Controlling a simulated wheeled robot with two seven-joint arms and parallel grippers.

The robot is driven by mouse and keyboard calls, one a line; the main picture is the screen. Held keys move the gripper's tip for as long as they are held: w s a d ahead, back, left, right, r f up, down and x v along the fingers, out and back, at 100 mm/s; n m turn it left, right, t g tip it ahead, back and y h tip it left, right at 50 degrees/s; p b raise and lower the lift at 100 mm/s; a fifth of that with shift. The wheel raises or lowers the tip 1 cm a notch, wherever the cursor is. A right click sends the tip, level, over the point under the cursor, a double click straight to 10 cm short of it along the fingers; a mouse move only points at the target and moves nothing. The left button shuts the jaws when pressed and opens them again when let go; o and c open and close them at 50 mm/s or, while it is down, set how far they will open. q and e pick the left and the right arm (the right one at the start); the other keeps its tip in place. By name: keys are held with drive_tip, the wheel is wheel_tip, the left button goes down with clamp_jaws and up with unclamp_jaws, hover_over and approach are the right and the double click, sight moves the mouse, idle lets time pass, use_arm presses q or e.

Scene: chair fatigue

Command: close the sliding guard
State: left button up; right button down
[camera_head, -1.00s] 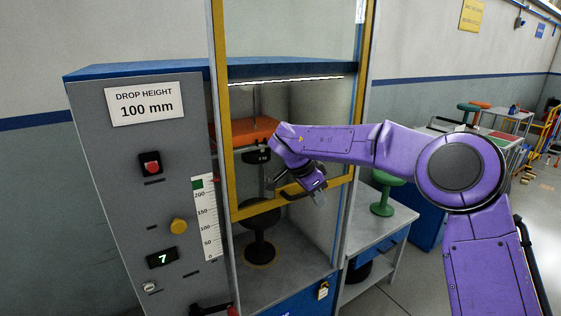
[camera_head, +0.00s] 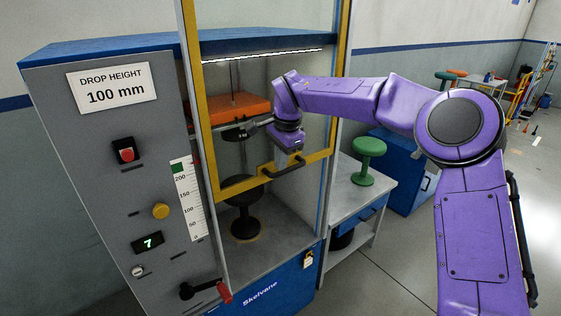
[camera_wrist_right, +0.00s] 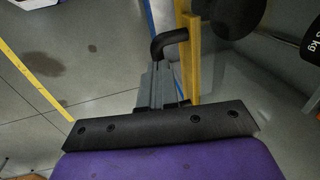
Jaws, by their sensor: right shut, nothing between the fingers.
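The sliding guard (camera_head: 199,100) is a clear panel in a yellow frame on the front of the test machine. It stands partly raised, with an open gap between its bottom bar and the chamber floor. A black handle (camera_head: 283,168) sits on the bottom bar; it also shows in the right wrist view (camera_wrist_right: 168,42). My left gripper is out of view.
Inside the chamber are an orange block (camera_head: 237,107), black weights and a black stool (camera_head: 244,223). The control panel (camera_head: 85,160) carries a red button and a lever (camera_head: 205,290). A side table (camera_head: 340,190) with a green stool (camera_head: 368,160) stands right. Floor is clear at lower right.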

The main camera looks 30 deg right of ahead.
drive_tip(key=shift+w+f, duration=0.15)
drive_tip(key=shift+f, duration=0.4)
wheel_tip(320, 180, down, 44)
drive_tip(key=b, duration=1.8)
drive_tip(key=shift+s+r, duration=0.15)
drive_tip(key=shift+s, duration=0.05)
